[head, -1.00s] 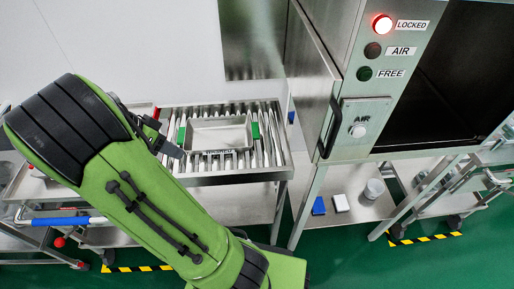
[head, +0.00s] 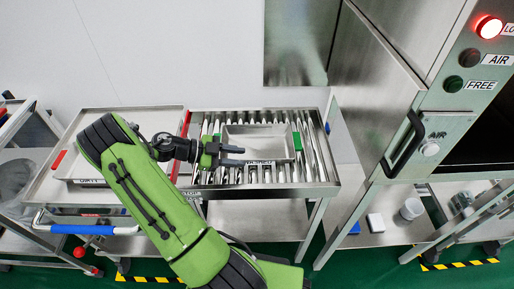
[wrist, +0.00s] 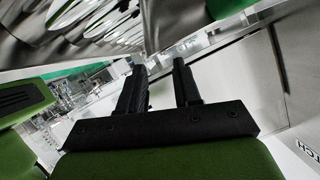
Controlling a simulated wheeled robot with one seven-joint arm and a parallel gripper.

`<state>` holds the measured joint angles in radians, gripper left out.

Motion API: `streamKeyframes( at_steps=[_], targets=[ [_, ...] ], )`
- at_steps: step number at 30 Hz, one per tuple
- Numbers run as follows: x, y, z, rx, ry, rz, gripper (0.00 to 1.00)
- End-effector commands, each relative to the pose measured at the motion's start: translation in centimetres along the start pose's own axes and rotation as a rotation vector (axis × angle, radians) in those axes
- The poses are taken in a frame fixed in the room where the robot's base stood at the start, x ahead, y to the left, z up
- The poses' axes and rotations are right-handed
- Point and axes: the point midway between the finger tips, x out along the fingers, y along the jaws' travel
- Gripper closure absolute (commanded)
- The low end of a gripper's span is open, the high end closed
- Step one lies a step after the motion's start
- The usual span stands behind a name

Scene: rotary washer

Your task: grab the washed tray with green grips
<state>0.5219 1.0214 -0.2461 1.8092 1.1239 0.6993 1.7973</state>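The metal tray with green grips (head: 258,140) sits on the roller rack in the head view. Its right green grip (head: 297,141) shows clearly; its left side is partly covered by my gripper. A label on its front edge is partly hidden. My gripper (head: 240,156) is at the tray's left front, fingers pointing right and apart, with nothing seen between them. Whether it touches the tray cannot be told. In the wrist view the two black fingers (wrist: 160,88) are also apart, with a green piece (wrist: 215,8) beyond them.
The roller rack (head: 322,187) stands between a cart (head: 150,115) holding a tray with red grips on the left and the steel washer (head: 385,90) on the right. The washer's red lamp (head: 489,27) is lit. A blue-and-white handle (head: 85,229) sticks out at front left.

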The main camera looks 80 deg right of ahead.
Motion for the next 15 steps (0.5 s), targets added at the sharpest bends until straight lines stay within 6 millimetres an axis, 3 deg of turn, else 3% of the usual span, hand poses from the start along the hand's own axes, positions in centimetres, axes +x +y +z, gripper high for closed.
streamKeyframes(
  at_steps=[8, 15],
  targets=[
    [4.8, 0.0, 0.3, -0.002, 0.001, 0.003, 0.67],
    [5.2, -0.1, 0.2, -0.002, -0.001, -0.001, 0.67]
  ],
)
